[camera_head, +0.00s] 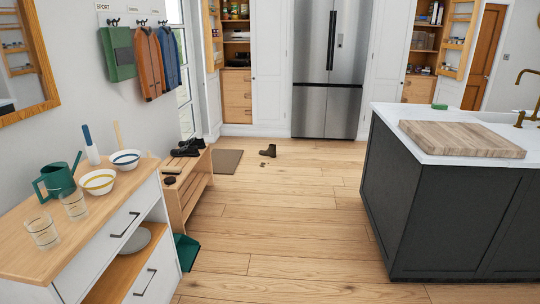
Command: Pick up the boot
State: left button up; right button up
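A single dark brown boot (268,151) stands on the wooden floor in the middle distance, in front of the fridge. A few small dark bits lie on the floor just in front of it. Neither of my grippers shows in the head view, so their state is hidden.
A wooden bench (187,185) with dark shoes (187,147) stands at left, beside a doormat (216,161). A white cabinet (122,232) with bowls and a watering can is nearer. A dark kitchen island (433,205) stands at right. The floor (285,215) between them is clear.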

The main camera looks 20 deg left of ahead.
aim_at(271, 151)
jog(key=i+j+u, duration=0.25)
jog(key=i, duration=0.3)
jog(key=i+u, duration=0.35)
jog(key=i, duration=6)
jog(key=l+z, duration=0.05)
